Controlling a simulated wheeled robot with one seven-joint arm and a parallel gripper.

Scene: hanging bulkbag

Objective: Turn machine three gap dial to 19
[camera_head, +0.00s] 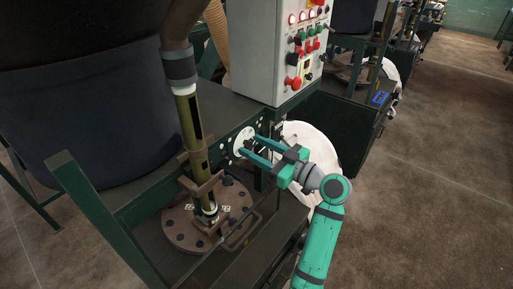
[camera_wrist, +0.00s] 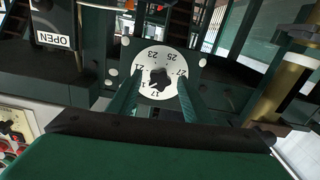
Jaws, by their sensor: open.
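The gap dial is a white disc with black numbers, facing my gripper on the green machine frame in the head view (camera_head: 239,141). In the wrist view the dial (camera_wrist: 160,58) shows 21, 23, 25 and 27 around its upper part and 17 low down; other numbers are partly hidden by the fingers. A dark lobed knob (camera_wrist: 158,77) sits at its centre. My gripper (camera_head: 251,147) is open, its two green fingers reaching to the dial; in the wrist view the fingers (camera_wrist: 159,88) lie either side of the knob. I cannot tell whether they touch it or where its pointer stands.
A grey control box (camera_head: 268,55) with red and green buttons stands above the dial. A brown round flange (camera_head: 180,232) and upright tube (camera_head: 189,120) are to the left. An OPEN label (camera_wrist: 54,39) shows in the wrist view. Bare floor (camera_head: 430,180) lies right.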

